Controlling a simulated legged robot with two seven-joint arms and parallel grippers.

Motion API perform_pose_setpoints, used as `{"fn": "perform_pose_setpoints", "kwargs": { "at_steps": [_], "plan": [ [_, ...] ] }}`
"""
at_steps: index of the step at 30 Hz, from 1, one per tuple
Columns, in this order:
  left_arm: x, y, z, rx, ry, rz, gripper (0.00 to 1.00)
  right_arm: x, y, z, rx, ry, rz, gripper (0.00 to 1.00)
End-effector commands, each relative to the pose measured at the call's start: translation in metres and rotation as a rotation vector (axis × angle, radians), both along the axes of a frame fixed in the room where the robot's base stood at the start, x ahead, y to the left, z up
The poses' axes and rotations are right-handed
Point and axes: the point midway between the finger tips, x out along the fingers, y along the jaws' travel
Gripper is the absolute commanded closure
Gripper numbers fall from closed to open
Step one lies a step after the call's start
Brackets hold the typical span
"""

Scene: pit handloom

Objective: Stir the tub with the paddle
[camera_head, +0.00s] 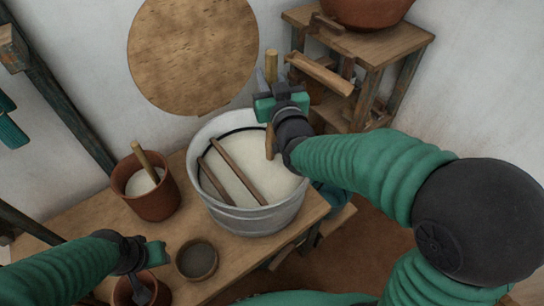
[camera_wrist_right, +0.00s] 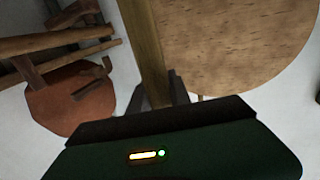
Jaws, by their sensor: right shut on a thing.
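A grey metal tub (camera_head: 252,222) stands on the wooden bench, holding pale liquid. My right gripper (camera_head: 270,100) is over the tub's back right rim, shut on an upright wooden paddle (camera_head: 271,66). The paddle's handle (camera_wrist_right: 148,45) rises between the fingers (camera_wrist_right: 158,95) in the right wrist view. Its lower part shows below the gripper, over the tub; I cannot tell whether it touches the liquid. Two wooden sticks (camera_head: 238,172) lie slanted across the tub. My left gripper (camera_head: 145,268) is low at the left, by a small terracotta pot; its jaws are unclear.
A terracotta pot (camera_head: 152,203) with pale contents and a stick stands left of the tub. A small dark bowl (camera_head: 197,260) sits in front. A round wooden board (camera_head: 193,50) is on the wall behind. A wooden stand (camera_head: 375,48) bears a brown vessel (camera_head: 365,10) at back right.

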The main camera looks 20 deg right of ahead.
Motion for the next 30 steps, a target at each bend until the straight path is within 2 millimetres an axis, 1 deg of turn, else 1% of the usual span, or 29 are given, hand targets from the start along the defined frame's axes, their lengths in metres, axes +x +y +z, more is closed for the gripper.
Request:
{"fn": "perform_pose_setpoints", "kwargs": {
  "at_steps": [1,12,15,18,30],
  "plan": [
    [0.0,0.0,0.012,0.0,-0.001,-0.001,0.64,0.0,0.0,0.014,0.0,-0.002,0.0,1.0],
    [0.001,-0.001,0.053,-0.001,-0.003,-0.002,0.64,0.0,0.0,0.068,0.001,-0.003,0.0,1.0],
    [0.001,-0.001,0.061,-0.001,-0.003,-0.002,0.64,0.0,0.0,0.079,0.0,-0.002,0.0,1.0],
    [0.001,-0.001,0.064,-0.001,-0.004,-0.002,0.64,0.0,0.0,0.083,0.0,-0.001,0.0,1.0],
    [0.001,-0.001,0.062,-0.001,-0.003,-0.002,0.64,0.0,0.0,0.081,0.0,-0.001,0.0,1.0]
  ]
}}
